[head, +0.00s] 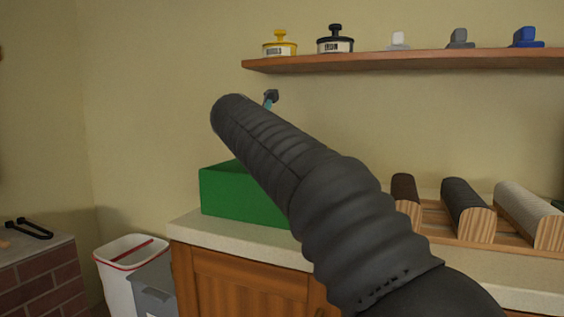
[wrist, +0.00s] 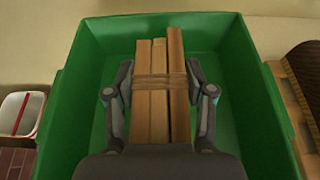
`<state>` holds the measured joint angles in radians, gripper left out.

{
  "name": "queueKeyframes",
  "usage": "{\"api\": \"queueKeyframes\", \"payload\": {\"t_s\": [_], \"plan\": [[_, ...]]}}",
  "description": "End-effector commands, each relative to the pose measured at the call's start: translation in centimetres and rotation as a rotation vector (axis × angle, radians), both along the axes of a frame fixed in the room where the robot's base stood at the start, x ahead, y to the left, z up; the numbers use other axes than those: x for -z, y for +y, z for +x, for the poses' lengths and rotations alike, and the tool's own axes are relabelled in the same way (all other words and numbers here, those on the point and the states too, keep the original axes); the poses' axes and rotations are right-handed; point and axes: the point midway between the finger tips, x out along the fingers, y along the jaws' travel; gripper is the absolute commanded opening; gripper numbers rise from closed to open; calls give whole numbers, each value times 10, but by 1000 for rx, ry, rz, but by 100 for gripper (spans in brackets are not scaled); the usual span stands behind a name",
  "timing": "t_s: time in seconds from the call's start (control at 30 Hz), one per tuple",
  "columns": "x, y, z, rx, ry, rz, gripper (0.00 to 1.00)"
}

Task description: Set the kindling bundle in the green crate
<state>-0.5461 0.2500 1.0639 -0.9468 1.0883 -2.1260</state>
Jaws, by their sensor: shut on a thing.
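The green crate (head: 222,192) stands on the counter in the head view, partly hidden behind my arm. In the wrist view the crate (wrist: 92,55) surrounds the kindling bundle in the picture. The kindling bundle (wrist: 158,110) is several pale wooden sticks tied with a cord band. My gripper (wrist: 160,92) is shut on the bundle, one finger on each side. The bundle shows over the crate's inside; I cannot tell whether it touches the crate floor. In the head view my arm hides the bundle, and only a bit of my gripper (head: 270,98) shows.
A shelf (head: 400,61) above holds canisters and small blocks.

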Motion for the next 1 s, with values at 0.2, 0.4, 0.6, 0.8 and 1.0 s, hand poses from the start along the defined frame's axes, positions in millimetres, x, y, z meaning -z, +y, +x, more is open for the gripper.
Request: {"api": "queueKeyframes", "payload": {"t_s": [0.2,0.4,0.6,0.8,1.0], "plan": [[9,-1,-1,0,-1,1,12],[11,-1,-1,0,-1,1,12],[16,-1,-1,-1,-1,1,12],[21,-1,-1,-1,-1,0,12],[22,0,0,0,0,0,78]]}}
